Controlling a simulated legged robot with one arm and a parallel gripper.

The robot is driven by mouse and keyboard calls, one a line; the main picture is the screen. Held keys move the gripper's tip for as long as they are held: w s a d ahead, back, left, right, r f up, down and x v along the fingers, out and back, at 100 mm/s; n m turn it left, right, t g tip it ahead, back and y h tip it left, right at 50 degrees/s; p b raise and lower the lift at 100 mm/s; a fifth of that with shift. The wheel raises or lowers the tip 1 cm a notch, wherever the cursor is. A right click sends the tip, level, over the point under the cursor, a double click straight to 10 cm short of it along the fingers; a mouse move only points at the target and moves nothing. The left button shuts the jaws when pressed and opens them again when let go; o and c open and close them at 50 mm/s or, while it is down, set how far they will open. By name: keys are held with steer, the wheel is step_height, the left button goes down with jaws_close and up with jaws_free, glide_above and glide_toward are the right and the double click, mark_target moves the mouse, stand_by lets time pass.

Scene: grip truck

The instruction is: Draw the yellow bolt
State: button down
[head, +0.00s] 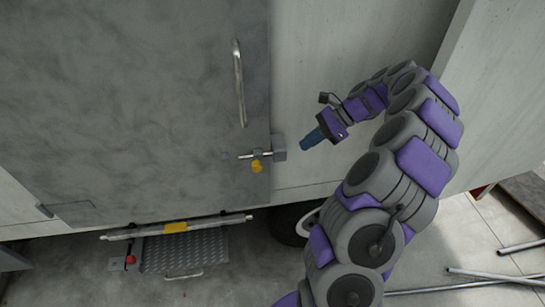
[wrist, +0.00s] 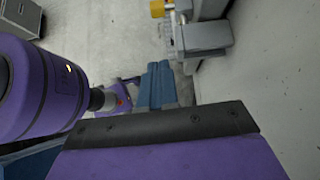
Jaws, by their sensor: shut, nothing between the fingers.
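The yellow bolt knob (head: 256,167) sits on a metal bolt (head: 245,156) at the right edge of a grey door (head: 140,100). The bolt's rod runs to a grey block (head: 279,148) on the pale wall beside the door. In the wrist view the yellow knob (wrist: 158,8) shows at the top, partly cut off, with the grey block (wrist: 208,36) near it. My gripper (head: 305,143), with blue fingertips, is shut and empty, just right of the block and apart from the knob. Its blue fingers show in the wrist view (wrist: 157,80).
A vertical handle (head: 239,83) stands on the door above the bolt. A bar with a yellow band (head: 176,227) and a metal step (head: 184,254) are below the door. Loose pipes (head: 495,272) lie on the floor at right. A grey cabinet (wrist: 20,17) shows in the wrist view.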

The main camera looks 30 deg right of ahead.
mark_target(275, 160)
steer(key=shift+d+f, duration=0.1)
steer(key=shift+d, duration=0.15)
steer(key=shift+a, duration=0.1)
steer(key=x, duration=0.9)
steer(key=shift+a+f, duration=0.15)
steer(key=shift+f, duration=0.05)
steer(key=a, duration=0.1)
steer(key=w+a, duration=0.1)
steer(key=a, duration=0.1)
steer(key=shift+r, duration=0.1)
steer(key=shift+w+a+r, duration=0.15)
steer(key=shift+a, duration=0.4)
